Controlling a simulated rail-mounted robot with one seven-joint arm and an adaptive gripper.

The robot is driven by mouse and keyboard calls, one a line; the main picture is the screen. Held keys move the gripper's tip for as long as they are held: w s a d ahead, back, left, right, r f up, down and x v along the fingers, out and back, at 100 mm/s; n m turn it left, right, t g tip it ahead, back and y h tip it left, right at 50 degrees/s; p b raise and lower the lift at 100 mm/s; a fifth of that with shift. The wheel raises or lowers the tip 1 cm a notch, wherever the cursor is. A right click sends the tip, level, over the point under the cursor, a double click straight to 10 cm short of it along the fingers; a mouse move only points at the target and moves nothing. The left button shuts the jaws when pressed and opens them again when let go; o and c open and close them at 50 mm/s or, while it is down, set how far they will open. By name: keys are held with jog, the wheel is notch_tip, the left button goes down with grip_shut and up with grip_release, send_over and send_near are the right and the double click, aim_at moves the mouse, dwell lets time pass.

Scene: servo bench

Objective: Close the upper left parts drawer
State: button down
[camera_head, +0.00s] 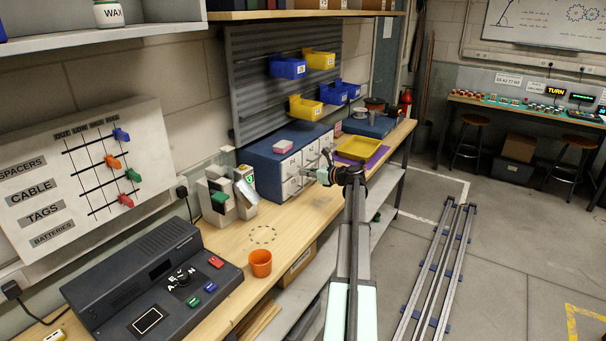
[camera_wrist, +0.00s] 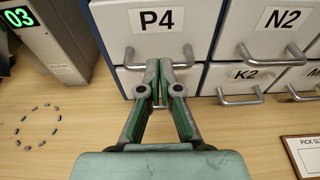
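A blue cabinet (camera_head: 262,170) with white-fronted drawers stands on the bench. In the wrist view the upper left drawer, labelled P4 (camera_wrist: 112,33), fills the top middle. Its front looks larger than the N2 front beside it; how far it stands out is hard to judge. Its metal handle (camera_wrist: 192,54) lies behind my fingertips. My gripper (camera_wrist: 160,66) has its fingertips together in front of this handle, with no object visible between them. I cannot tell whether they touch the handle. In the head view my gripper (camera_head: 324,174) is close to the drawer fronts.
Drawers N2 (camera_wrist: 279,45) and K2 (camera_wrist: 230,73) are at the right. A grey device with a green 03 display (camera_wrist: 19,17) stands left of the cabinet. An orange cup (camera_head: 260,263) and a dark control box (camera_head: 150,285) are nearer. A yellow tray (camera_head: 358,148) lies beyond.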

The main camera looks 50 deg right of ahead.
jog(key=shift+w+r, duration=0.15)
jog(key=shift+w, duration=0.05)
